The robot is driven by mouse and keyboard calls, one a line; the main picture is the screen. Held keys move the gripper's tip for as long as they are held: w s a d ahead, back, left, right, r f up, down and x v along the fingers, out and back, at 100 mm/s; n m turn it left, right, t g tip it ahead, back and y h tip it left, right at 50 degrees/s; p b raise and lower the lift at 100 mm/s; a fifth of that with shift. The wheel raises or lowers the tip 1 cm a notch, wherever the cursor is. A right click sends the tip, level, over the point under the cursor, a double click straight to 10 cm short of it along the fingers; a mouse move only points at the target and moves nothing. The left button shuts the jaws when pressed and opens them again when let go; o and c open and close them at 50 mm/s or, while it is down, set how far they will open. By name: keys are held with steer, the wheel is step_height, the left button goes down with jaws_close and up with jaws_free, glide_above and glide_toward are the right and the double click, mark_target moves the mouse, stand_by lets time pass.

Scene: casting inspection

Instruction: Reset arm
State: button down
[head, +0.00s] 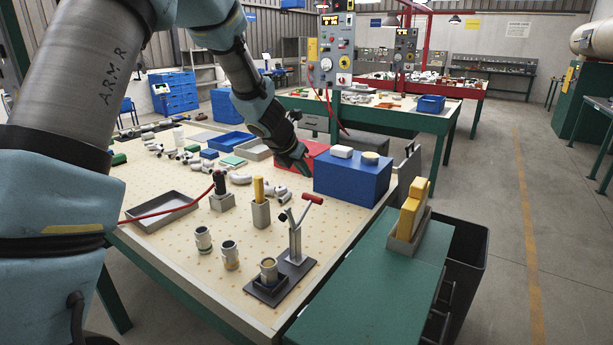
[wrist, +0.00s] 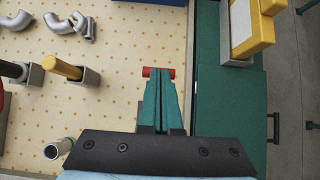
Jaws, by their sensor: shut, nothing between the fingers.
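My arm reaches from the upper left over the pegboard table (head: 150,255) in the head view. My gripper (head: 302,166) points down over the table, left of the blue box (head: 352,178). In the wrist view my gripper (wrist: 163,72) shows two green fingers pressed together with nothing between them. A red handle (wrist: 147,72) shows beyond the fingertips there. The handle belongs to the clamp on a dark plate, and it also shows in the head view (head: 313,199). I cannot tell the height of the fingertips above the table.
Metal cups (head: 203,239) stand at the table's front. A holder with a yellow handle (head: 259,189) stands left of the clamp. A grey tray (head: 160,212) lies at left. A green cabinet (head: 375,285) with a yellow block (head: 410,208) adjoins at right. A concrete aisle is clear beyond.

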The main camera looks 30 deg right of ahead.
step_height(320, 180, up, 6)
steer(key=p, duration=0.2)
steer(key=s+a+f+m+y+b, duration=0.1)
steer(key=a+f+m+y, duration=0.1)
steer(key=a+m, duration=0.65)
steer(key=s+a+f+m+y+b, duration=0.1)
steer(key=s+a+m, duration=0.15)
steer(key=a, duration=1.05)
steer(key=s+a+f+m+y, duration=0.1)
steer(key=s+a+m, duration=0.3)
steer(key=a, duration=0.3)
steer(key=s+a+f+m+g+y+b, duration=0.1)
steer(key=s+a+m, duration=0.3)
steer(key=a+m, duration=0.1)
steer(key=s+a+f+m+g+y, duration=0.1)
steer(key=s+a+m, duration=0.3)
steer(key=a, duration=0.4)
steer(key=shift+s+a+f+m+y, duration=0.15)
steer(key=shift+a+f+m+y, duration=0.15)
steer(key=shift+a+f+m, duration=0.15)
